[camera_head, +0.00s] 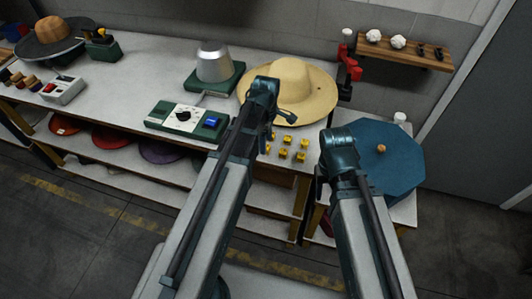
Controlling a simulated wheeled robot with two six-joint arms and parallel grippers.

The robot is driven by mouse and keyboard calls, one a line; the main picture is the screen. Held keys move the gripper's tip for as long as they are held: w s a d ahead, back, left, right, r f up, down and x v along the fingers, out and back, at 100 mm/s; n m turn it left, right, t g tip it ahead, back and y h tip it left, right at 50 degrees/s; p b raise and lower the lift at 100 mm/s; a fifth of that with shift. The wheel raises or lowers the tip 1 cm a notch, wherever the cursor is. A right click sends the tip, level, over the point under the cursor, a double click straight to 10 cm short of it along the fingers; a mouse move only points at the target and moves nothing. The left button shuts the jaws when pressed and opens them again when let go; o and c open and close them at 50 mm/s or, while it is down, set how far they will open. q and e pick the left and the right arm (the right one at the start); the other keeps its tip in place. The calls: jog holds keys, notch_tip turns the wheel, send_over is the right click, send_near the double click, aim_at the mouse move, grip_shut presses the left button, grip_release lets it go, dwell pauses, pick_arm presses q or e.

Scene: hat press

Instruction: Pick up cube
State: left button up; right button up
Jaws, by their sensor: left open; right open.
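Several small yellow cube-like pieces (284,152) lie in short rows on the white workbench, in front of the straw hat. My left gripper (288,117) is open and empty, just above and behind these pieces, over the hat's front brim in the picture. My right gripper (324,168) is open, at the end of the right arm, to the right of the pieces and left of the blue octagonal board. Its fingers are mostly hidden by the arm. My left arm covers part of the bench left of the pieces.
A straw hat (290,88) lies behind the pieces. A green control box (186,118) and a metal press form (213,65) stand to the left. A blue octagonal board (390,165) is at right. A wooden shelf (405,50) hangs on the wall. Coloured discs (111,138) lie below the bench.

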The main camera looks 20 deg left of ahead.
pick_arm(q)
notch_tip(320, 180, down, 3)
jog(key=shift+r+b, duration=0.15)
jog(key=shift+b, duration=0.7)
pick_arm(e)
notch_tip(320, 180, down, 3)
jog(key=shift+r, duration=0.2)
pick_arm(q)
jog(key=shift+r, duration=0.1)
grip_shut()
